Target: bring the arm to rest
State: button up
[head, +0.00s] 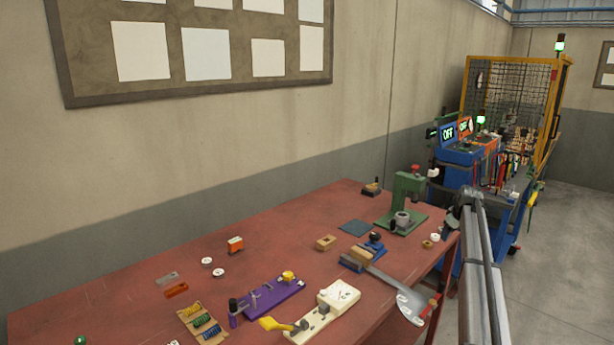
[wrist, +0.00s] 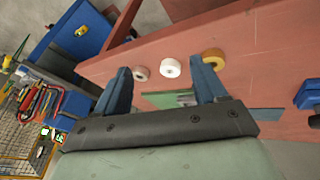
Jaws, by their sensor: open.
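My gripper (wrist: 159,66) shows in the wrist view with its two blue-grey fingers spread apart. It is open and nothing is held between the fingers. Beyond the fingers lie the edge of the red table (wrist: 262,35), a white round piece (wrist: 170,68) and a tan ring (wrist: 214,58). These pieces look apart from the fingers, but the exact gap is hard to tell. In the head view my grey arm rises at the right, beside the table's right end; its fingers cannot be made out there.
The red table (head: 110,290) holds a green press (head: 410,190), a purple fixture (head: 265,299), a cream fixture (head: 325,312) and several small parts. A blue cart (head: 465,155) and a yellow-framed cage (head: 515,85) stand behind. Grey floor (head: 570,260) is free at right.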

jog(key=s+d+f+m, duration=0.2)
jog(key=s+d+f, duration=0.15)
jog(key=f, duration=0.35)
jog(key=s+a+f+m+g+h, duration=0.1)
jog(key=s+a+f, duration=0.2)
jog(key=s+f, duration=0.6)
jog(key=s+a+f+m+g+h, duration=0.1)
jog(key=s+a+f+m, duration=0.3)
jog(key=f, duration=0.9)
jog(key=s+a+f+n+g+h, duration=0.1)
jog(key=s+a+f, duration=0.1)
jog(key=s+f, duration=0.75)
jog(key=s+a+f+g+y, duration=0.1)
jog(key=s+a+f+g, duration=0.1)
jog(key=s+a+f, duration=0.6)
jog(key=s+a+f+g+y, duration=0.15)
jog(key=s+a+f, duration=0.35)
jog(key=s+a, duration=0.6)
jog(key=s+a+g, duration=0.2)
jog(key=s+a, duration=0.4)
jog(key=s, duration=0.8)
jog(key=s+a+g+y, duration=0.1)
jog(key=s+a+g, duration=0.2)
jog(key=s, duration=1.1)
jog(key=a, duration=0.3)
jog(key=shift+s+a+n+g, duration=0.3)
jog(key=shift+a+n+g, duration=0.05)
jog(key=shift+n, duration=0.05)
jog(key=shift+f+y, duration=0.1)
jog(key=shift+y, duration=0.15)
